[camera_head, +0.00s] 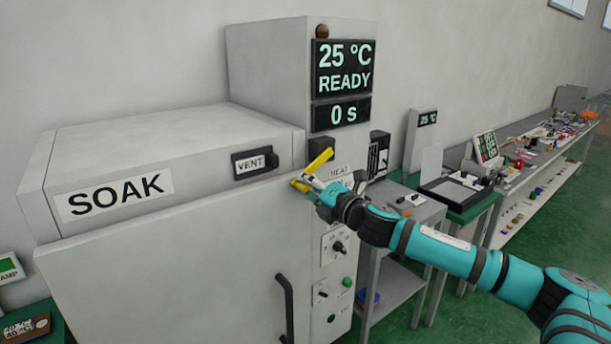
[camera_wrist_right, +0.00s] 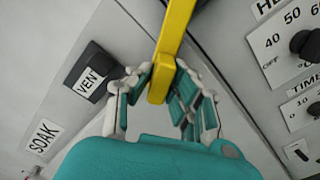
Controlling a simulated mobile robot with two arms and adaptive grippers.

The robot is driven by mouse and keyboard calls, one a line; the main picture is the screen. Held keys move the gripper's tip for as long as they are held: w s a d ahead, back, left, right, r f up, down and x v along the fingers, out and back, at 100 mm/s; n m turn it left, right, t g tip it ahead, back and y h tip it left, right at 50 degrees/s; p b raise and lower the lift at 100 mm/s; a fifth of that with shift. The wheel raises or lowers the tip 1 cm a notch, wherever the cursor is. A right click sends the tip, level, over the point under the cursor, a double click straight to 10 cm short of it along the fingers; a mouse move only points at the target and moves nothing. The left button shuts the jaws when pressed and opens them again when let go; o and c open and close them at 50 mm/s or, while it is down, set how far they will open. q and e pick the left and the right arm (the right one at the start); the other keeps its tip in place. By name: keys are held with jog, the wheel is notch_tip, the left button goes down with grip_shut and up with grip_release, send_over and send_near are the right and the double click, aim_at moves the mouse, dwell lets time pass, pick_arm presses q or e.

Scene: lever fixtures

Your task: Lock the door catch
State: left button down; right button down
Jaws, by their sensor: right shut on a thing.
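The door catch is a yellow lever (camera_head: 319,161) beside the top right corner of the grey SOAK oven door (camera_head: 180,270). It is tilted, with its upper end at a black mount (camera_head: 320,148). In the right wrist view the yellow lever (camera_wrist_right: 175,30) runs down from the top edge to between my fingers. My right gripper (camera_head: 306,183) is shut on the lever's lower end; it also shows in the right wrist view (camera_wrist_right: 163,78). The fingers hide part of the lever. My left gripper is not in view.
A black VENT switch (camera_head: 255,163) sits left of the lever. A panel with knobs (camera_head: 338,246) is below right. A black door handle (camera_head: 286,308) is lower down. A side table (camera_head: 415,208) and a cluttered bench (camera_head: 540,165) stand to the right.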

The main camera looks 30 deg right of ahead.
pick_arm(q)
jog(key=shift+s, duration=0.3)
pick_arm(e)
jog(key=shift+d+f+n, duration=0.55)
jog(key=shift+f+n, duration=0.35)
jog(key=shift+n, duration=0.2)
jog(key=c, duration=1.2)
grip_release()
jog(key=shift+c, duration=0.2)
jog(key=s, duration=0.7)
jog(key=shift+s+d, duration=0.15)
jog(key=shift+d, duration=0.2)
